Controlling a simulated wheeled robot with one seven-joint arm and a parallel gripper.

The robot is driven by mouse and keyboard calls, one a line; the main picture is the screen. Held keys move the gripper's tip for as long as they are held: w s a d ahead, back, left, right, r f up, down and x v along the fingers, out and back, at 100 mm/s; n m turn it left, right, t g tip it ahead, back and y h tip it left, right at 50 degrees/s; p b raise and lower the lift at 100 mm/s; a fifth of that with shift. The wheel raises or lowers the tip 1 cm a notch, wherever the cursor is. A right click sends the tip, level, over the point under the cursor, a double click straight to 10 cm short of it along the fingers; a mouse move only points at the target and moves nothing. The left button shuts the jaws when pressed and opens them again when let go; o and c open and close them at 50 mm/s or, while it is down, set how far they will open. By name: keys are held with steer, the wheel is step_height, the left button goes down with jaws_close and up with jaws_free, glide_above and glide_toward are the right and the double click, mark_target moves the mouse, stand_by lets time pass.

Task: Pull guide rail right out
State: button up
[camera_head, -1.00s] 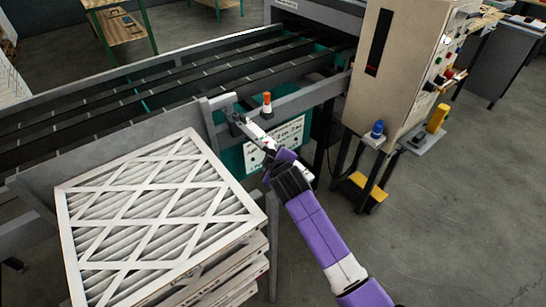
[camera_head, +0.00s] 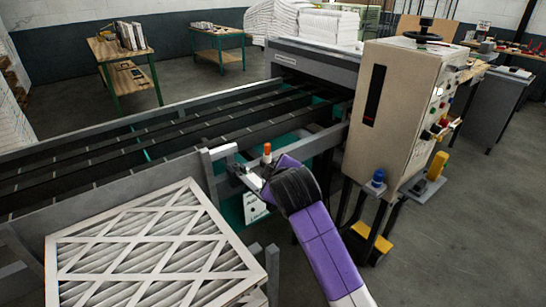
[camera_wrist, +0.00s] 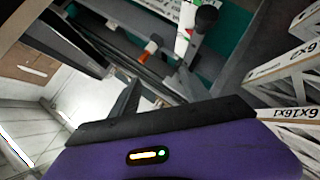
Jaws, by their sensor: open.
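A grey guide rail (camera_head: 170,170) runs along the near side of the conveyor. Its right end has a light grey upright bracket (camera_head: 210,170). A small orange-topped post (camera_head: 267,150) stands by the bracket and also shows in the wrist view (camera_wrist: 151,47). My gripper (camera_head: 246,177) is at the bracket's right side, below the orange top, and is open. My purple wrist hides part of it, and I cannot tell whether it touches the rail. In the wrist view a black-ended part (camera_wrist: 206,18) is close by; its identity is unclear.
A stack of white-framed pleated filters (camera_head: 150,250) stands at front left, close to my arm. The beige control cabinet (camera_head: 395,115) stands right of the conveyor, with a blue button (camera_head: 377,177) and yellow pedal (camera_head: 368,240) near it.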

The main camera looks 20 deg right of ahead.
step_height(320, 180, up, 6)
steer(key=shift+r+b, duration=0.2)
steer(key=shift+b, duration=0.1)
steer(key=shift+c, duration=0.2)
